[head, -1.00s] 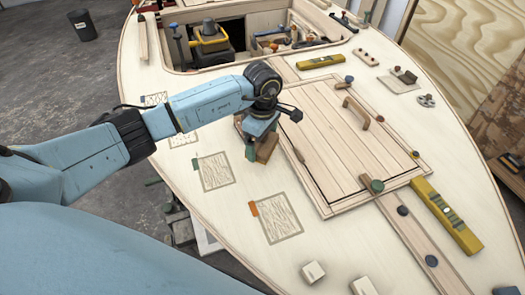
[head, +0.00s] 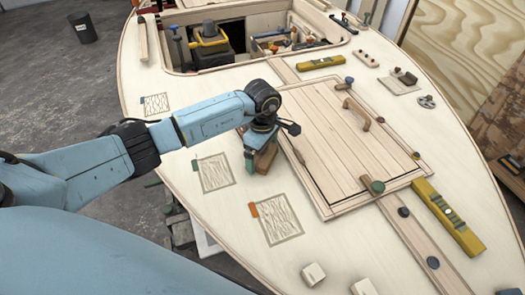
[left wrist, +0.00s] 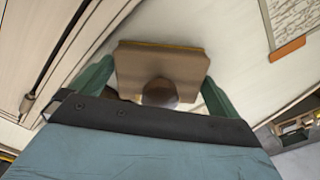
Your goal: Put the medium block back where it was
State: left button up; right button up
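My left gripper (head: 262,148) is over the pale deck, just left of the hatch. It is shut on a brown wooden block (head: 265,159), which I take as the medium block. In the left wrist view the block (left wrist: 160,62) sits between the green fingers, with a round dark knob (left wrist: 160,93) facing the camera. I cannot tell if its underside touches the deck. Three sketched squares show on the deck: one with a blue tab (head: 156,104), one with a green tab (head: 216,173), one with an orange tab (head: 278,220). My right gripper is not in view.
The panelled hatch (head: 335,145) with a wooden handle (head: 357,115) lies right of the gripper. Yellow levels (head: 448,217) lie beyond it. Small pale blocks (head: 313,273) stand at the near edge. An open well (head: 225,62) with tools is at the back.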

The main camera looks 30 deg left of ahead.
pick_arm(q)
notch_tip(320, 180, up, 12)
jog(key=shift+r+p, duration=0.15)
jog(key=shift+p, duration=0.25)
